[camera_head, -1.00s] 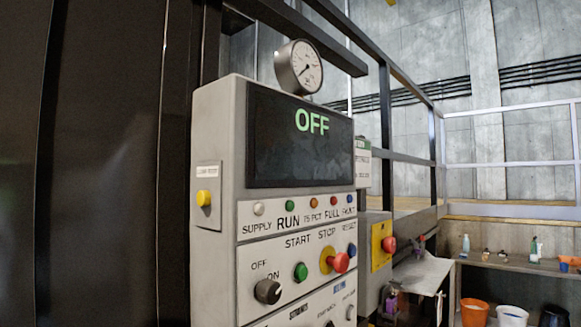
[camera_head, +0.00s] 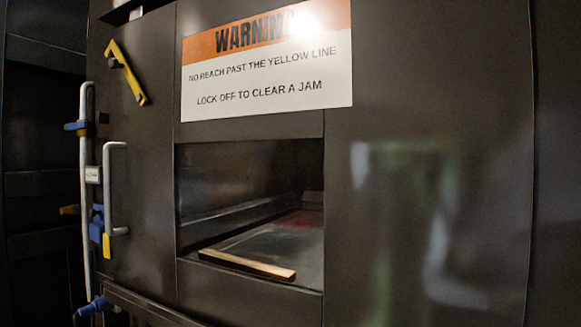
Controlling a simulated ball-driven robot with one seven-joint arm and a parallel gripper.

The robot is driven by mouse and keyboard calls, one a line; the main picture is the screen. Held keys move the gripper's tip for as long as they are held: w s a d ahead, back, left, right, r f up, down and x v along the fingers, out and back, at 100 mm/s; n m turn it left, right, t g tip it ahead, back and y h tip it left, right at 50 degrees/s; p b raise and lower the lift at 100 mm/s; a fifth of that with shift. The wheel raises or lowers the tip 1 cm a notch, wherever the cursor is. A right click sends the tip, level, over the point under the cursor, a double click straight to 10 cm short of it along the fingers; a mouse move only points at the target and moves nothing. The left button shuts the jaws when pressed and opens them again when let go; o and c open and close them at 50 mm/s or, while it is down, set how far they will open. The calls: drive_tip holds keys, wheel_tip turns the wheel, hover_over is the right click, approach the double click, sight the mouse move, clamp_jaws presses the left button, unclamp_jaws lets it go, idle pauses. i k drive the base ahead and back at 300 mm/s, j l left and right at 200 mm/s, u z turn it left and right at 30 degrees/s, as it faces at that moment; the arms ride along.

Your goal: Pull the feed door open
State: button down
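The compactor's dark front fills most of the view. A grey upright bar handle (camera_head: 112,190) is fixed to a dark panel (camera_head: 148,200) at the left, which looks like the feed door. A yellow lever (camera_head: 125,72) sits tilted on the upper part of that panel. To its right is a rectangular opening (camera_head: 250,215), with a flat surface and a yellowish strip (camera_head: 247,264) inside along its front. I cannot tell for sure whether the opening belongs to the feed door. My gripper is not in view.
A warning sign (camera_head: 267,62) is above the opening. A grey vertical pipe (camera_head: 86,200) with blue fittings runs down the left side, close to the handle. A plain, shiny dark panel (camera_head: 430,180) takes up the right side. The floor is not visible.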

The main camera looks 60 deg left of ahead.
sight(430, 162)
drive_tip(key=u, duration=0.4)
drive_tip(key=j+u, duration=0.1)
drive_tip(key=u, duration=0.75)
drive_tip(key=j+u, duration=0.1)
drive_tip(key=u, duration=0.3)
drive_tip(key=i+u, duration=0.2)
drive_tip(key=u, duration=0.15)
drive_tip(key=i+j+u, duration=0.1)
drive_tip(key=i+u, duration=0.25)
drive_tip(key=k, duration=0.1)
